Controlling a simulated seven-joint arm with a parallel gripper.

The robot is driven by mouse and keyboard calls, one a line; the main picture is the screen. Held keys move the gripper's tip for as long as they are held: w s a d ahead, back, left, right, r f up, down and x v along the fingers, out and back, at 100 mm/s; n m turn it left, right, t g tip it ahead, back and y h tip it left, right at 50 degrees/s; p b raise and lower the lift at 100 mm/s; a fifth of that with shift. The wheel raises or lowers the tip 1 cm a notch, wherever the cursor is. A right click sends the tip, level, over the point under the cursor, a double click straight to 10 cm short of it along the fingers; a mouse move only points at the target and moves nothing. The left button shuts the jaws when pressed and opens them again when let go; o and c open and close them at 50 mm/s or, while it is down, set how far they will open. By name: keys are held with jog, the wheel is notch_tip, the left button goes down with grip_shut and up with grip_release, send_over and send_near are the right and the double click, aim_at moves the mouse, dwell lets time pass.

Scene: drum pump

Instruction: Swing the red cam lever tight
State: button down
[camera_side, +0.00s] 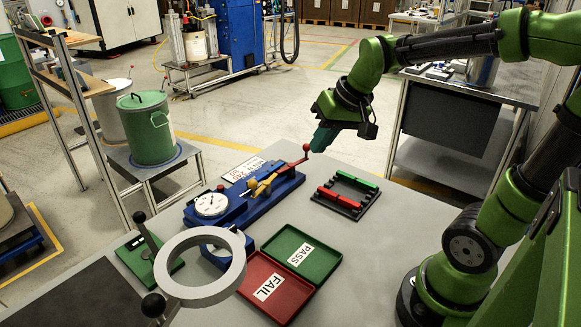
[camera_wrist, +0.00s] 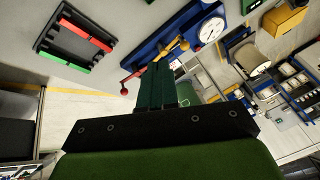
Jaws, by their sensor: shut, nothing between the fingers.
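The red cam lever (camera_side: 298,160) rises at a slant from the right end of a blue fixture (camera_side: 238,207) and ends in a red ball knob (camera_side: 306,147). In the wrist view the lever (camera_wrist: 135,73) and its knob (camera_wrist: 124,91) lie just left of my fingers. My gripper (camera_side: 318,149) is shut and empty, its teal fingers together beside the knob. I cannot tell whether they touch the lever. In the wrist view my gripper (camera_wrist: 160,65) hides part of the fixture. The fixture carries a yellow clamp part (camera_side: 262,185) and a white dial gauge (camera_side: 211,204).
A black rack with red and green bars (camera_side: 346,194) lies right of the fixture. Green PASS (camera_side: 325,272) and red FAIL (camera_side: 262,310) trays lie in front. A grey ring (camera_side: 237,275) and a black-knobbed lever on a green plate (camera_side: 130,258) stand at front left.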

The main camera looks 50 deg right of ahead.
jog(key=w+d+f+n+g, duration=0.1)
jog(key=w+d+f+n, duration=0.2)
jog(key=w+d, duration=1.5)
jog(key=n, duration=0.4)
jog(key=shift+w+n, duration=0.3)
jog(key=shift+w, duration=0.05)
notch_tip(320, 180, down, 10)
jog(key=shift+s, duration=0.25)
